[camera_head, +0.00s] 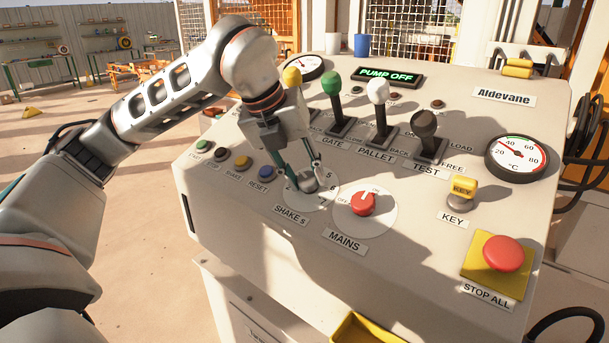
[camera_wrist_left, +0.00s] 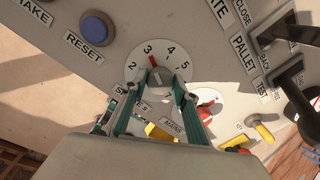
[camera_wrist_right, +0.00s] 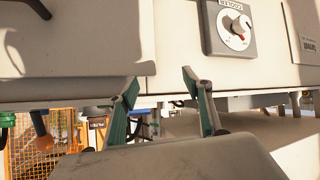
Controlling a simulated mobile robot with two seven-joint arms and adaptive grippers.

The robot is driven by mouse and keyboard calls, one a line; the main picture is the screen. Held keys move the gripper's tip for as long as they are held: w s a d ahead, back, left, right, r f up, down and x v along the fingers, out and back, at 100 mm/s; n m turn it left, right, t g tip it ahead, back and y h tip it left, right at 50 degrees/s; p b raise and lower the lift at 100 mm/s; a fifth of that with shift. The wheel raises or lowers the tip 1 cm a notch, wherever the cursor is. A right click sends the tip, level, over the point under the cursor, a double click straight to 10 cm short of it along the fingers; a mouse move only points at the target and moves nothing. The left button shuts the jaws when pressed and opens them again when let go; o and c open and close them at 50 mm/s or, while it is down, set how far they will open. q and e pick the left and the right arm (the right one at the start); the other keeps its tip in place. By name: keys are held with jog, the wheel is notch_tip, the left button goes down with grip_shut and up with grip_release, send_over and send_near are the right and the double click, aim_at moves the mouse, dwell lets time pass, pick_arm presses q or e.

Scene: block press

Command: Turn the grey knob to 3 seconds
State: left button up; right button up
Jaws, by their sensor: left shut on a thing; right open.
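The grey knob (camera_head: 306,183) sits on a white round dial labelled "SHAKE s" on the sloped panel. My left gripper (camera_head: 304,174) is shut on it from above. In the left wrist view the knob (camera_wrist_left: 161,77) is between the two green-sided fingertips (camera_wrist_left: 158,88). The dial (camera_wrist_left: 171,61) shows numbers 2, 3, 4 and 5, and the red mark on the knob points at or very near 3. The lower part of the dial is hidden by the fingers. My right gripper (camera_wrist_right: 163,92) is open and empty, low beside the machine body.
The red MAINS knob (camera_head: 363,203) is close to the right of the dial. The blue RESET button (camera_head: 265,172) is to its left. Several levers, such as the green-topped GATE lever (camera_head: 333,88), stand behind. The red STOP ALL button (camera_head: 503,253) is at the front right.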

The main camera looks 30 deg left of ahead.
pick_arm(q)
jog(key=o, duration=1.1)
jog(key=v, duration=1.2)
